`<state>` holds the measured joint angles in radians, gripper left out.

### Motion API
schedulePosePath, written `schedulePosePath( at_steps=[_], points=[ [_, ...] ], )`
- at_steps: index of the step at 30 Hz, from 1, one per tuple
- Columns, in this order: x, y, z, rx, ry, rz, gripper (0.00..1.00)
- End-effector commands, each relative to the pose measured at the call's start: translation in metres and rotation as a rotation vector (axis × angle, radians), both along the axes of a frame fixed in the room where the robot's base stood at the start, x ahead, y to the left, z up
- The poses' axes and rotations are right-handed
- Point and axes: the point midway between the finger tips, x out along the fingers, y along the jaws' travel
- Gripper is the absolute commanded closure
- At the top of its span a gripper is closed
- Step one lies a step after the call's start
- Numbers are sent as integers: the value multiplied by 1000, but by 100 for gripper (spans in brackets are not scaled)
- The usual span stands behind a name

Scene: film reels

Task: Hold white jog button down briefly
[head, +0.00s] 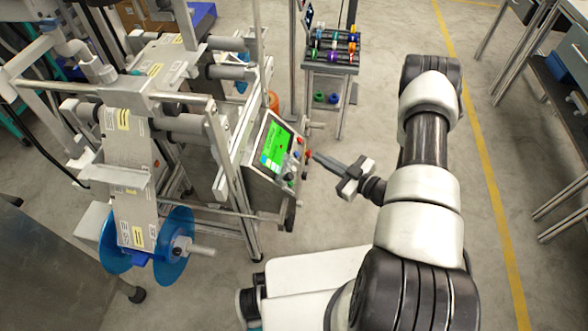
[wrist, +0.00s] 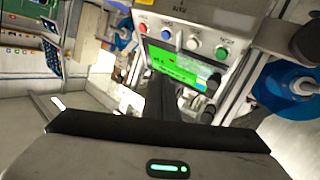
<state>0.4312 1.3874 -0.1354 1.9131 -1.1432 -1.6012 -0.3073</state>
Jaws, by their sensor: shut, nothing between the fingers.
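The control panel (head: 254,160) with a green screen is on the machine's right side. In the wrist view the panel (wrist: 180,17) has a row of red, blue, white and green buttons. The white button (wrist: 193,42) sits between the blue button (wrist: 166,34) and the green button (wrist: 221,52). My gripper (head: 315,156) is shut and empty, its tips just right of the panel and apparently clear of it. In the wrist view the dark fingers (wrist: 160,88) lie in front of the screen, below the button row. I cannot clearly pick out the white button in the head view.
Blue film reels (head: 176,232) hang at the machine's lower left. A small rack with coloured items (head: 334,48) stands behind the panel. Workbenches line the right side. Open floor (head: 510,175) with a yellow line lies to the right of my arm.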

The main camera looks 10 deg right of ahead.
Motion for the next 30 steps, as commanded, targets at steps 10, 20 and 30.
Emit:
schedulePosePath(
  at_steps=[10, 20, 30],
  points=[
    [10, 34, -39, 0, 1, 2, 100],
    [16, 48, -51, -1, 0, 0, 100],
    [16, 49, -51, -1, 0, 0, 100]
  ],
)
